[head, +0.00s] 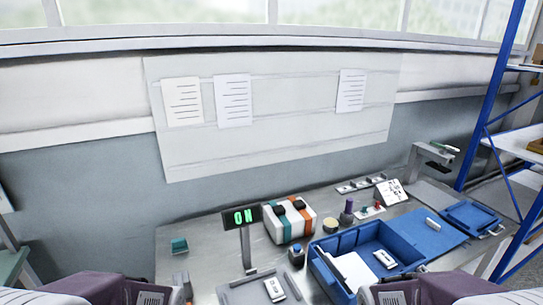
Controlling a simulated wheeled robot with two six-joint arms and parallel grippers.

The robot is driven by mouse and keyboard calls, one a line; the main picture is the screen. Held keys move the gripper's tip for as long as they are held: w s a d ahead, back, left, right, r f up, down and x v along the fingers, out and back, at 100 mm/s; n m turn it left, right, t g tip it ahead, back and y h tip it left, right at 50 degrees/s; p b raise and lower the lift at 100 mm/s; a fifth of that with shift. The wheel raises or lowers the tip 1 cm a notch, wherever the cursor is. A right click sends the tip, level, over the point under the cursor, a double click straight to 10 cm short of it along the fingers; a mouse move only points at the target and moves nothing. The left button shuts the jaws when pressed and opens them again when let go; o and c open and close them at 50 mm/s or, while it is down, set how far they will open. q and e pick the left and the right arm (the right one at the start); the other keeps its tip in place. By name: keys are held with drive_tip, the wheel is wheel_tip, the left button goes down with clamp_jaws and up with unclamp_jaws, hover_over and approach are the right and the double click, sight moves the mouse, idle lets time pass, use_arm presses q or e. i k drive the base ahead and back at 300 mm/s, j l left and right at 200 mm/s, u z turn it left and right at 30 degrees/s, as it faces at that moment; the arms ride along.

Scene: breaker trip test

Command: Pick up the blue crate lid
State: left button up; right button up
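The blue crate lid (470,216) appears to be the flat, rimmed blue piece lying at the right end of the metal table. It lies at the far right corner of a flat blue mat (425,238). The open blue crate (332,284) stands left of the mat, with a white sheet and a small light device (385,259) inside. Parts of my two arms show at the bottom left and bottom right edges. Neither gripper's fingers are in view, and nothing is seen touching the lid.
A small white item (433,224) lies on the mat. A striped box (290,220), a green "ON" display (243,216) and a purple-topped bottle (347,211) stand left of and behind the crate. A blue shelf frame (487,110) rises at right.

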sight(433, 236)
drive_tip(key=z, duration=1.35)
